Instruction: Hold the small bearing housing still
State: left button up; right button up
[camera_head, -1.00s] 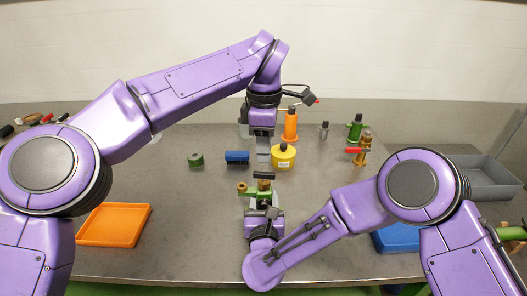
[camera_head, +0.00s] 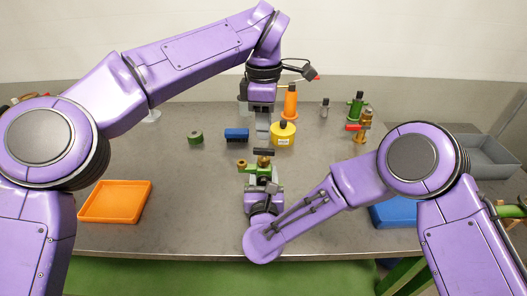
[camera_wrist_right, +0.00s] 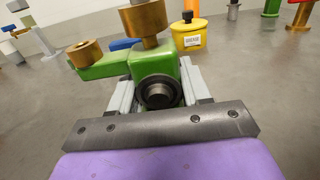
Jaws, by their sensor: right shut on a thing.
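The small bearing housing (camera_wrist_right: 160,72), as I take it, is a green body with a dark round bore facing the right wrist camera. It carries a brass post on top and a brass ring on a side arm. In the head view it (camera_head: 264,172) stands near the middle of the table. My right gripper (camera_head: 263,182) is shut on it, with grey fingers on both sides. My left gripper (camera_head: 263,138) points down just behind and above it; its finger gap does not show. A small black bar (camera_head: 263,151) lies between them; I cannot tell what carries it.
An orange cone-like part (camera_head: 290,103) and green and brass fittings (camera_head: 364,120) are farther back. An orange tray (camera_head: 116,202) lies left, a blue tray (camera_head: 398,212) right.

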aim_at(264, 150)
pick_arm(q)
jog(key=shift+f, duration=3)
grip_shut()
